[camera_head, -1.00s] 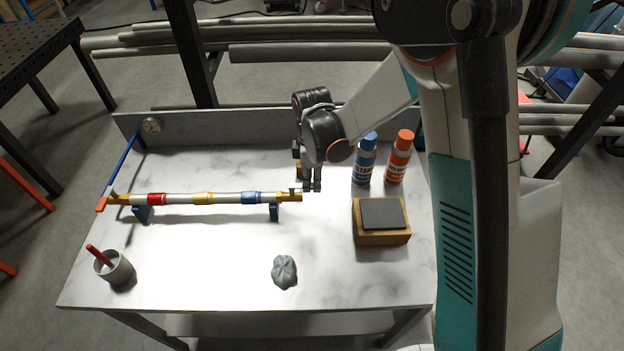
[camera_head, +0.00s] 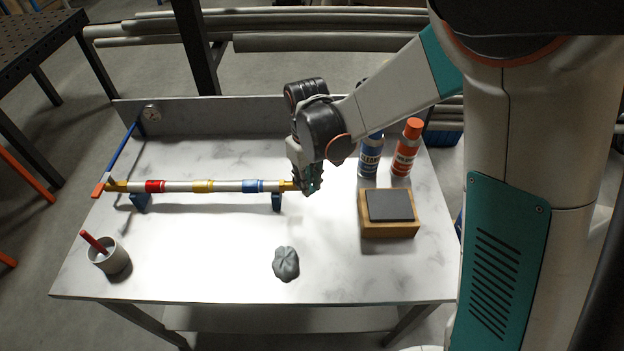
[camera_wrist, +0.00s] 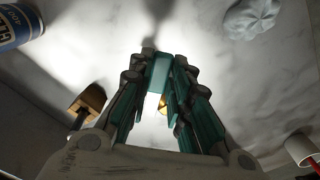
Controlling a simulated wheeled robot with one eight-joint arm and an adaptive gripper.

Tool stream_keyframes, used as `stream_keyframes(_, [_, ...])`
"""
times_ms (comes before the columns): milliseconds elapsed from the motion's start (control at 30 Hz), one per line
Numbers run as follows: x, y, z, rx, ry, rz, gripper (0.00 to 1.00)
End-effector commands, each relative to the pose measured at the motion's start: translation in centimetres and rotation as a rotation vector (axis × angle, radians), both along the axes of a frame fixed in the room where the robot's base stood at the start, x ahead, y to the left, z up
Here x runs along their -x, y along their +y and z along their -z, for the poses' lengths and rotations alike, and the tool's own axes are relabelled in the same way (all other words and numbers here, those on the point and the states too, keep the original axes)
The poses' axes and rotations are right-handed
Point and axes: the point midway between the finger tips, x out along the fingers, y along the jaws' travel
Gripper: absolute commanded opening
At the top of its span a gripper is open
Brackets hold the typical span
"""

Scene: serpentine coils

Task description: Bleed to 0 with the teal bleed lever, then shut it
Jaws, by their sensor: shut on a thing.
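The banded pipe (camera_head: 228,186) lies across two blue supports on the bench, with a brass fitting (camera_head: 288,186) at its right end. My gripper (camera_head: 312,180) is at that end, pointing down. In the wrist view my gripper (camera_wrist: 160,75) has its fingers closed in on a teal piece (camera_wrist: 159,74), which appears to be the bleed lever. In the head view the lever is hidden by or merged with the teal fingers, so its angle cannot be told.
A blue can (camera_head: 371,156) and an orange can (camera_head: 406,148) stand behind a wooden block with a dark pad (camera_head: 390,206). A grey lump (camera_head: 286,263) lies in front. A cup (camera_head: 110,258) stands front left. An orange handle (camera_head: 98,190) is at the pipe's left end.

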Motion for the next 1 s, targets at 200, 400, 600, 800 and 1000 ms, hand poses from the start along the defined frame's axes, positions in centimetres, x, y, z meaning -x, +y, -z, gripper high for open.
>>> stream_keyframes(200, [0.6,1.1,0.1,0.000,0.000,0.204,0.00])
stream_keyframes(400, [0.9,2.0,0.1,0.000,0.000,0.380,0.00])
stream_keyframes(600, [1.0,2.8,0.0,0.000,0.000,0.521,0.00])
stream_keyframes(800, [1.1,3.4,0.0,0.000,0.000,0.616,0.00])
stream_keyframes(1000, [1.0,3.6,0.0,-0.001,0.000,0.664,0.00])
